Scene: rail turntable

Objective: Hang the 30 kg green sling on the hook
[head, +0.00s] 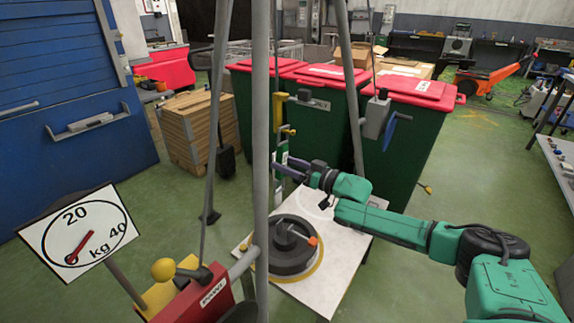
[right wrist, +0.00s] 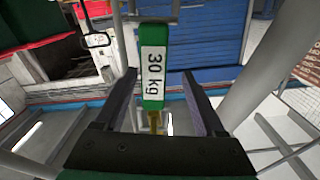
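The green sling (head: 281,152) hangs upright near the middle of the head view, between the grey poles. In the right wrist view its green tag (right wrist: 153,65) reads "30 kg", with a yellow part below it. My right gripper (head: 287,166) reaches it from the right. Its two dark fingers stand apart on either side of the tag, with visible gaps, so it is open. A yellow piece (head: 279,108) hangs above the sling beside a grey bracket (head: 308,102); I cannot tell whether it is the hook. My left gripper is not in view.
A black round weight (head: 291,258) with an orange-tipped lever sits on a white board (head: 345,250) below. A red PAWL box (head: 207,297) and kg dial (head: 78,238) stand front left. Green bins (head: 405,150) stand behind my right arm. Grey poles (head: 261,120) obstruct the middle.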

